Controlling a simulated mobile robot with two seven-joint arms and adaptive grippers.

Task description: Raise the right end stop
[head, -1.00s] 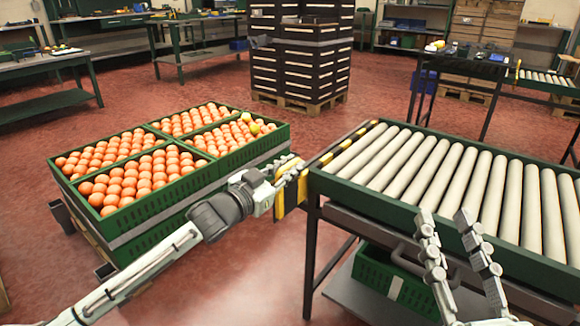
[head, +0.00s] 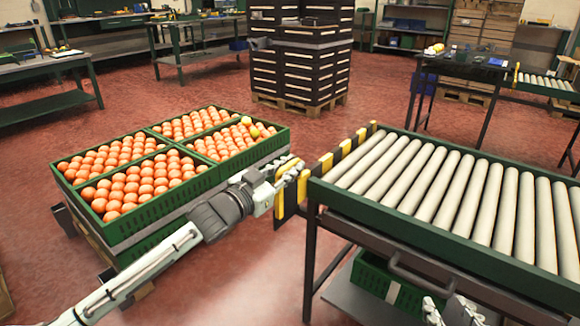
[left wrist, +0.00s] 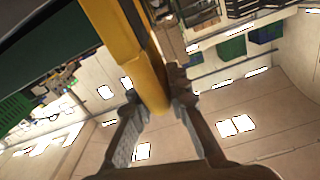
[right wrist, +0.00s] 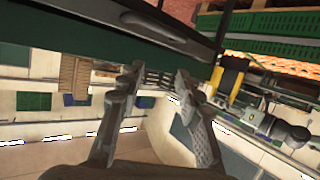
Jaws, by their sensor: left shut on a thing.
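The end stop (head: 325,164) is a yellow-and-black striped bar across the left end of the roller conveyor (head: 440,190). Its yellow blocks stand above the level of the rollers. My left gripper (head: 292,170) is shut on the near end of the bar. In the left wrist view, the yellow end of the end stop (left wrist: 148,75) lies between the fingers of the left gripper (left wrist: 160,98). My right gripper (head: 445,308) is low at the front of the conveyor, partly cut off by the picture edge. In the right wrist view, the right gripper (right wrist: 160,75) is open and empty.
A grey handle (head: 425,280) runs along the conveyor's front, close to my right gripper. A green crate (head: 372,275) sits on the shelf under the conveyor. Red floor separates crate and conveyor.

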